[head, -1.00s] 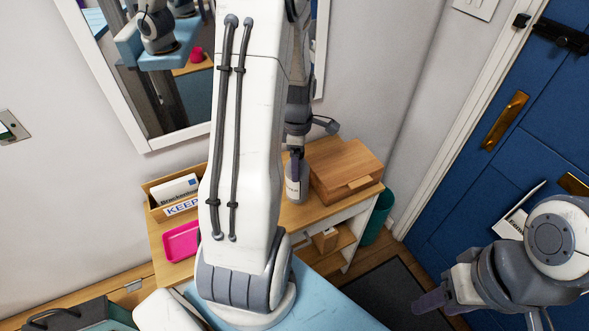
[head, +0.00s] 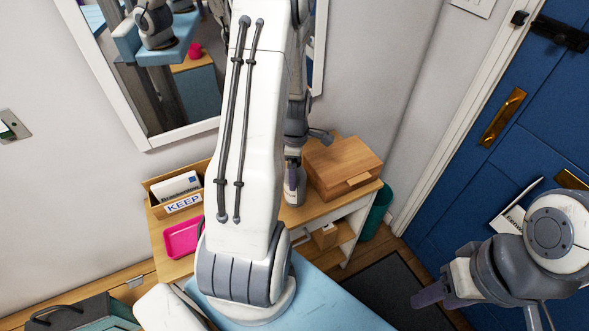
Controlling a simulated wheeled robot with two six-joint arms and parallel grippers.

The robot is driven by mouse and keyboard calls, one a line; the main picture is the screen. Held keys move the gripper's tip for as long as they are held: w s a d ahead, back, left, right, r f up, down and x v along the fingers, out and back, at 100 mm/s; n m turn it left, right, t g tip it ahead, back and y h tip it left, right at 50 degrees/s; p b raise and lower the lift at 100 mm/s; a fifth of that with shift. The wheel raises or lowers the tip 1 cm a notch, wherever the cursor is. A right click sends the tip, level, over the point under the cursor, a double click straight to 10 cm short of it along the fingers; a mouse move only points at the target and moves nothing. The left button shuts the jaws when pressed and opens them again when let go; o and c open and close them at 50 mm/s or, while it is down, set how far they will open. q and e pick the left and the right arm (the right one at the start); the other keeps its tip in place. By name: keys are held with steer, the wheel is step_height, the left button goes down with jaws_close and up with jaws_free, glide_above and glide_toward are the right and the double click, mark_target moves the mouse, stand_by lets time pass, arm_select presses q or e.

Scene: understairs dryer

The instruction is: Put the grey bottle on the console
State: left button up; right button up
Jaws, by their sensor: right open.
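The grey bottle (head: 295,198), with a pale label, is upright at the console (head: 312,208), left of the wooden box. I cannot tell whether its base touches the wooden top. My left gripper (head: 291,178) points down around the bottle's upper part and appears shut on it; the fingers hide its top. The large white link of my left arm covers the middle of the console. My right gripper (head: 432,300) is open and empty at lower right, in front of the blue door and far from the bottle.
A wooden box (head: 343,168) stands close right of the bottle. A pink tray (head: 182,239) and a wooden holder with a KEEP label (head: 184,204) are on the console's left. A green bin (head: 377,212) stands beside it. A framed mirror (head: 150,143) hangs behind.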

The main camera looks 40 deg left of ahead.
arm_select(q)
steer(key=shift+r, duration=0.15)
step_height(320, 180, up, 12)
steer(key=shift+r+b, duration=0.1)
steer(key=shift+b, duration=0.65)
steer(key=s+d+r+m, duration=0.2)
steer(key=s+d+m, duration=0.1)
steer(key=d+m, duration=0.9)
steer(key=s+d+r+m, duration=0.2)
steer(key=s+d+m, duration=0.2)
steer(key=d+m, duration=0.75)
steer(key=s+d+m+h, duration=0.1)
steer(key=s+d+m, duration=0.6)
steer(key=s+m, duration=0.1)
steer(key=shift+s+d+m, duration=0.3)
steer(key=shift+s+m, duration=0.05)
steer(key=shift+s, duration=0.3)
